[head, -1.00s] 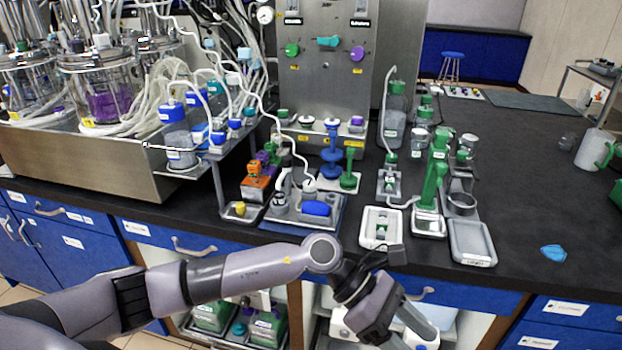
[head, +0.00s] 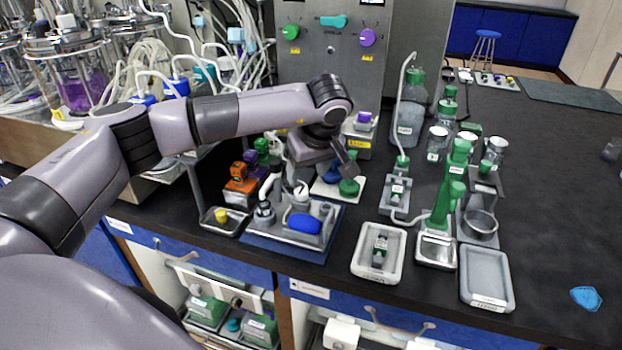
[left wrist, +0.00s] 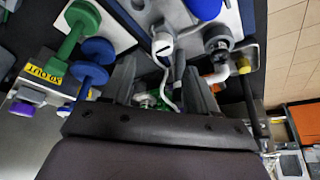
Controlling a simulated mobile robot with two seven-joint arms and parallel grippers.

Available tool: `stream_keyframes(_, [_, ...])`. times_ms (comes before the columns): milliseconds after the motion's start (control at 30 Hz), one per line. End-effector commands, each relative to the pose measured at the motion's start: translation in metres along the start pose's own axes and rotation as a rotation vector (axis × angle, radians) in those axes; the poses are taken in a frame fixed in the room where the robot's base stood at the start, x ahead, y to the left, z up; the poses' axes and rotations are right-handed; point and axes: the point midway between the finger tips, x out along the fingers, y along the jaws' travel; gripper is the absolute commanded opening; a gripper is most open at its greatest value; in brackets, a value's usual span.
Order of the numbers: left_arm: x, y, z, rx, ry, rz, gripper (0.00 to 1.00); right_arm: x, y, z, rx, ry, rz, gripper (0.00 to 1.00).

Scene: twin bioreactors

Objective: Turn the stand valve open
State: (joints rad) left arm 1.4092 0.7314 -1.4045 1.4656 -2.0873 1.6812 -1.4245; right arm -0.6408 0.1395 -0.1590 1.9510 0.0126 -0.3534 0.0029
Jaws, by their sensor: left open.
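My left gripper (head: 346,162) reaches over the bench from the left, fingers tilted down beside the green spool-shaped piece (head: 349,187). In the left wrist view the gripper (left wrist: 163,88) is open, with a thin white tube and a small pale-green part (left wrist: 147,101) showing between the fingers. That view also shows the green piece (left wrist: 76,30) and a blue piece (left wrist: 90,67) left of the fingers. I cannot tell surely which part is the stand valve. The blue piece is mostly hidden by my gripper in the head view. My right gripper is not in view.
A tray (head: 335,215) with tubing fittings and a blue part sits in front of the gripper. A steel panel (head: 310,60) with coloured knobs stands behind. Green-capped bottles (head: 409,110), a green-handled device (head: 445,205) and an empty grey tray (head: 486,280) stand to the right.

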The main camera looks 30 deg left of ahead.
Motion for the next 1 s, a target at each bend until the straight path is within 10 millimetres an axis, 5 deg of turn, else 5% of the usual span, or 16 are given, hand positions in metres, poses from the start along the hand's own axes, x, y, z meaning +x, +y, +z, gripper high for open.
stream_keyframes(400, [0.058, 0.000, 0.001, -0.001, -0.003, -0.002, 0.58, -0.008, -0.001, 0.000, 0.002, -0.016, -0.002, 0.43])
stream_keyframes(800, [0.068, 0.000, 0.001, -0.001, -0.002, 0.001, 0.58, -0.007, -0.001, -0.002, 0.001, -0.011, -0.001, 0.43])
stream_keyframes(1000, [0.068, 0.000, 0.001, -0.001, -0.003, 0.001, 0.02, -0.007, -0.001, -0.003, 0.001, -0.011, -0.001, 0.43])
